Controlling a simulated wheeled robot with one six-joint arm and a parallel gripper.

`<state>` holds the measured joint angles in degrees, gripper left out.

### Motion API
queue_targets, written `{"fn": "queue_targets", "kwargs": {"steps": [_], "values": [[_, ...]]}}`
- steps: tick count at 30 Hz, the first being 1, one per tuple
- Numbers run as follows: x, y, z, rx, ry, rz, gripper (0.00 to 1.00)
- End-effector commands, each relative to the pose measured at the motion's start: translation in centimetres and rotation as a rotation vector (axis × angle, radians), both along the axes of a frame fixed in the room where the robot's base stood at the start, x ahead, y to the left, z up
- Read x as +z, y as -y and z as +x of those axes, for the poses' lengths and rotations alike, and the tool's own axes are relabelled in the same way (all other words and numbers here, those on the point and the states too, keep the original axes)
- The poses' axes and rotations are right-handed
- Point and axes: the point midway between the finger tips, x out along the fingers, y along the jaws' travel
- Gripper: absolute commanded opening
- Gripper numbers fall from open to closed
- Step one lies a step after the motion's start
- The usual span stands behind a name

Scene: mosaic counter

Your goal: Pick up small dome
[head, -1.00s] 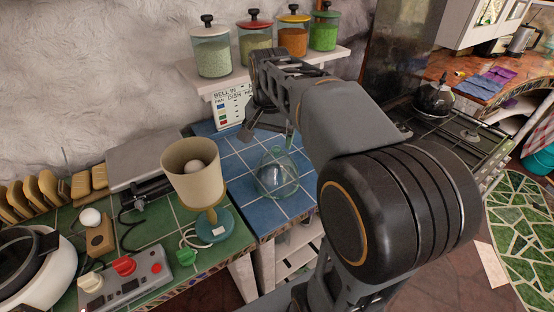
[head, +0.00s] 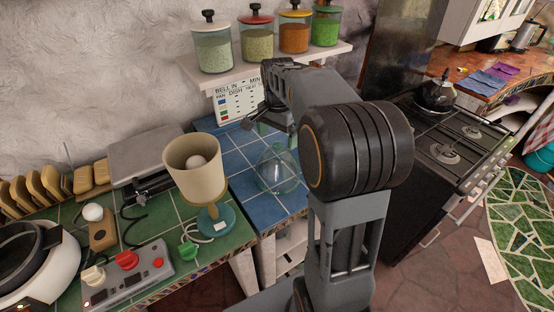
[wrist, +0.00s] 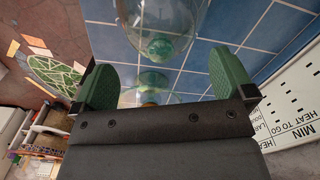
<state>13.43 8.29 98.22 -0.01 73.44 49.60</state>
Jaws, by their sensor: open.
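A clear glass dome (head: 278,170) stands on the blue tiled counter in the head view, left of my arm. In the wrist view a glass dome (wrist: 160,18) shows at the top, with a greenish knob-like end. A second rounded glass shape shows below it between the fingers; I cannot tell whether it is a reflection. My gripper (wrist: 165,78) is open with two green finger pads and nothing held. In the head view my gripper (head: 266,124) is above and behind the dome, partly hidden by my arm.
A lamp (head: 195,175) with a beige shade stands left of the dome. Several glass jars (head: 254,44) stand on a shelf (head: 270,72) behind, above a sign (head: 237,102). A stove (head: 450,140) is at right. Blue tiles (head: 240,160) beside the dome are clear.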

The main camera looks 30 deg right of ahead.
Motion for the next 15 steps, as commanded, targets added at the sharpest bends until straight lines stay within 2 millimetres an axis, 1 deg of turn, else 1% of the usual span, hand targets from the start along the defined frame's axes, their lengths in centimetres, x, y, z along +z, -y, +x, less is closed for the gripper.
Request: {"fn": "queue_targets", "kwargs": {"steps": [2, 9, 12, 15], "values": [[-0.7, 0.0, 0.0, 0.0, -0.004, 0.001, 1.0], [-3.8, 0.1, 0.1, 0.001, -0.004, 0.001, 1.0], [-4.7, 0.1, 0.1, 0.001, -0.004, 0.001, 1.0], [-5.1, 0.1, 0.1, 0.001, -0.001, 0.0, 1.0]]}}
